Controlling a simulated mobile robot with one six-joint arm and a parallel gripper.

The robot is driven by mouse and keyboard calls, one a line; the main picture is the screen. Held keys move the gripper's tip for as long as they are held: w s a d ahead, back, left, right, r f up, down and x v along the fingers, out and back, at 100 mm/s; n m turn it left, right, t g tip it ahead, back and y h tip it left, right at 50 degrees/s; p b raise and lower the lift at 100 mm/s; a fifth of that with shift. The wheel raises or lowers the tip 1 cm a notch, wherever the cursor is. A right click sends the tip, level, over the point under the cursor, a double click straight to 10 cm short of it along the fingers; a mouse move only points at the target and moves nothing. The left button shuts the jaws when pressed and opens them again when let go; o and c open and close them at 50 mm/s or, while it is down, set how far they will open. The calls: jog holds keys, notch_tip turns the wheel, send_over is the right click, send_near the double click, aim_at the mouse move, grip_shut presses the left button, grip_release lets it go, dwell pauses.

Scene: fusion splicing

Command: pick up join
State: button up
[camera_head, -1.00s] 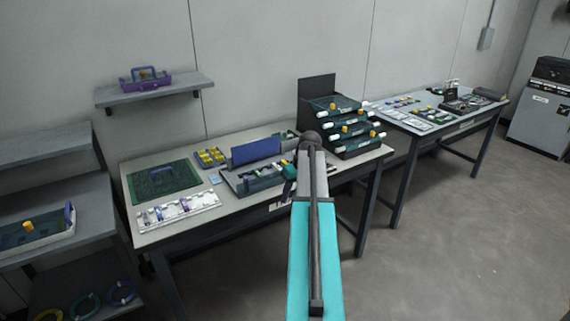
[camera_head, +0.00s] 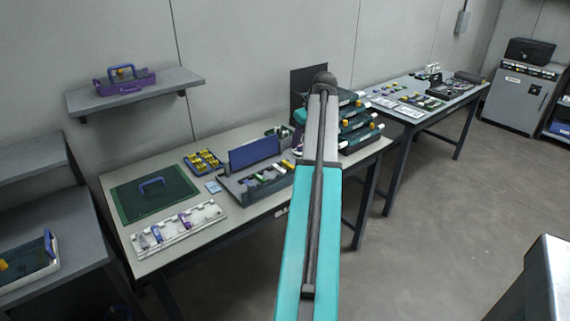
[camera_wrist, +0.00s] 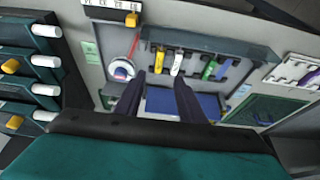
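My gripper (camera_wrist: 158,78) shows in the wrist view as two dark fingers spread apart, with nothing visible between them. It is above the workbench, near a grey case with a raised blue lid (camera_wrist: 190,103). Several small coloured pieces sit in a row in the case: a yellow one (camera_wrist: 160,60), a white one (camera_wrist: 176,63) and a green one (camera_wrist: 209,70). A white round part (camera_wrist: 122,71) with a red strand is by the left finger. I cannot tell which thing is the join. In the head view my arm hides most of the gripper; the case (camera_head: 232,190) stands left of it.
A stack of drawers (camera_head: 358,137) with white and yellow knobs stands right of the case. A green mat (camera_head: 135,203), a white tray (camera_head: 205,216) and a blue tray of yellow parts (camera_head: 190,163) are to the left. A second table (camera_head: 440,121) is farther right.

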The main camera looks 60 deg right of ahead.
jog(key=shift+r, duration=0.1)
dwell(0.3)
send_near(290, 164)
jog(key=shift+p+x, duration=0.35)
jog(key=shift+x, duration=0.95)
jog(key=shift+s+a, duration=0.1)
jog(key=shift+s, duration=0.05)
jog(key=shift+p+x, duration=0.55)
jog(key=shift+x, duration=2.15)
jog(key=shift+c, duration=0.4)
